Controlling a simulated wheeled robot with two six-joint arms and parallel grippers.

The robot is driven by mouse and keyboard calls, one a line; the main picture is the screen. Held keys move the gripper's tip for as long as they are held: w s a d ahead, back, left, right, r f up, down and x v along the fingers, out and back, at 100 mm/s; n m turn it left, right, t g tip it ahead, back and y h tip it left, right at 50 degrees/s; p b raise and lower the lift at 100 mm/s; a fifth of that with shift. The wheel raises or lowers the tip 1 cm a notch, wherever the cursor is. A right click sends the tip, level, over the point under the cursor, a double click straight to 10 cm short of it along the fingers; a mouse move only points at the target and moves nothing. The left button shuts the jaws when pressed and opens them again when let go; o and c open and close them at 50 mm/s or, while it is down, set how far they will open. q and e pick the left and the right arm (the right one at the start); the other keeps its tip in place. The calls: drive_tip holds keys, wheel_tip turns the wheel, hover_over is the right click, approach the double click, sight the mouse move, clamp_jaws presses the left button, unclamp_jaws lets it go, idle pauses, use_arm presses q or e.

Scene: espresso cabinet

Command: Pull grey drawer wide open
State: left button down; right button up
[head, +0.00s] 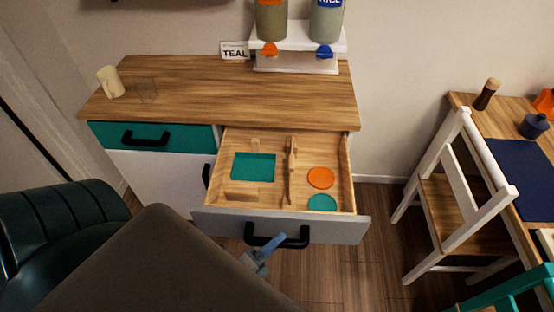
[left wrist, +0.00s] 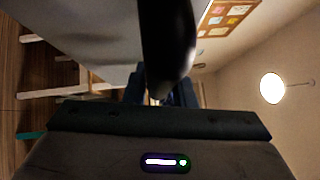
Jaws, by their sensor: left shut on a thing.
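The grey drawer (head: 343,228) is pulled far out of the wooden-topped cabinet, so its inside shows. It holds a teal square (head: 254,167), an orange disc (head: 320,178), a teal disc (head: 322,202) and a wooden divider. Its black handle (head: 292,238) is on the front face. My left gripper (head: 268,246) is at the left part of that handle and shut on it. In the left wrist view the dark handle (left wrist: 167,45) rises from between the fingers, and the grey drawer front (left wrist: 100,35) is beside it. My right gripper is not in view.
A closed teal drawer (head: 184,136) is left of the open one. A dark green chair (head: 60,235) stands at the lower left. A white-framed chair (head: 455,195) and a desk are at the right. Bare floor lies between the drawer and that chair.

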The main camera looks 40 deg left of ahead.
use_arm(q)
drive_tip(key=shift+s+d+f, duration=0.1)
drive_tip(key=shift+s, duration=0.1)
drive_tip(key=shift+f, duration=0.1)
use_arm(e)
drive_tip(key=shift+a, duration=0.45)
use_arm(q)
drive_tip(key=c, duration=1.2)
unclamp_jaws()
drive_tip(key=shift+s, duration=0.1)
drive_tip(key=shift+d, duration=0.1)
drive_tip(key=shift+s, duration=0.15)
drive_tip(key=b+v, duration=0.3)
drive_tip(key=v, duration=0.7)
drive_tip(key=shift+s, duration=0.35)
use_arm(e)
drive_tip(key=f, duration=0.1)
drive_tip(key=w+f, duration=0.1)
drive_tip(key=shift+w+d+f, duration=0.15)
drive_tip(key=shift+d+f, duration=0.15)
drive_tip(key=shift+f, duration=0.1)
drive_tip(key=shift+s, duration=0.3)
